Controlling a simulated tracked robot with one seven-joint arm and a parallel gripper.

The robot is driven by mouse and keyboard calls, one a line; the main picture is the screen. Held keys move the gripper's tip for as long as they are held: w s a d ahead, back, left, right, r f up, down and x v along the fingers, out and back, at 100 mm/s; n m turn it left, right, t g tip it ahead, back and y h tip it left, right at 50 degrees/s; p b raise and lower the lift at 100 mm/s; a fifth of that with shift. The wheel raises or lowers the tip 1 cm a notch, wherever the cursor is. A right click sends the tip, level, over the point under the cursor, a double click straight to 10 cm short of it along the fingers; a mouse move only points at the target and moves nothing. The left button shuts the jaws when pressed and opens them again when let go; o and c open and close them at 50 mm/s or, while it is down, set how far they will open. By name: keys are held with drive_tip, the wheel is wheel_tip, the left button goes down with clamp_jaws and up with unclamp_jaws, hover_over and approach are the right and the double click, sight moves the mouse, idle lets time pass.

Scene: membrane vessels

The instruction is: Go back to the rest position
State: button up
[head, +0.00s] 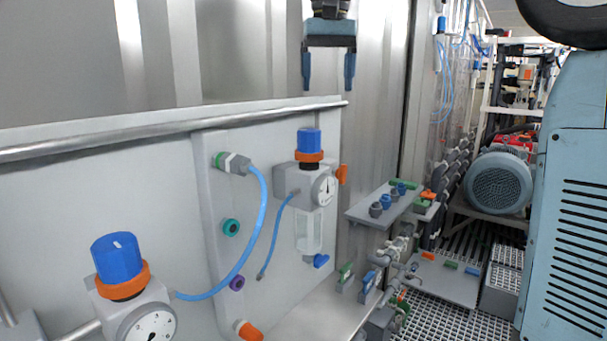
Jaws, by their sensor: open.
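My gripper (328,72) hangs at the top middle of the head view, pointing down. Its two dark blue fingers are apart and nothing is between them. It appears above the wall panel's rail, clear of the fittings. The regulator with a blue knob (309,141), orange ring and round gauge (323,189) is on the panel below it. A blue hose (259,234) curves from a green-ringed fitting (233,162) down to the lower left. A thinner blue tube (276,231) ends in a free-looking tip beside the clear bowl (309,231).
A second blue-knobbed regulator (118,258) is at the lower left. A metal rail (180,127) tops the panel. A grey shelf (366,208) with several fittings stands right of it. A blue motor (497,183) and a light-blue cabinet (570,200) are farther right. Space around my gripper looks clear.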

drive_tip(key=s+d+f+t, duration=0.2)
drive_tip(key=s+d+f, duration=0.7)
drive_tip(key=s+f, duration=0.2)
drive_tip(key=s+d+f+m+t, duration=0.1)
drive_tip(key=s+d+f+t, duration=0.1)
drive_tip(key=s+d+f, duration=0.7)
wheel_tip(320, 180, down, 5)
drive_tip(key=s, duration=0.2)
drive_tip(key=shift+s+d+r+t, duration=0.15)
drive_tip(key=shift+s+d+t, duration=0.1)
drive_tip(key=shift+s+t, duration=0.15)
drive_tip(key=shift+c, duration=0.3)
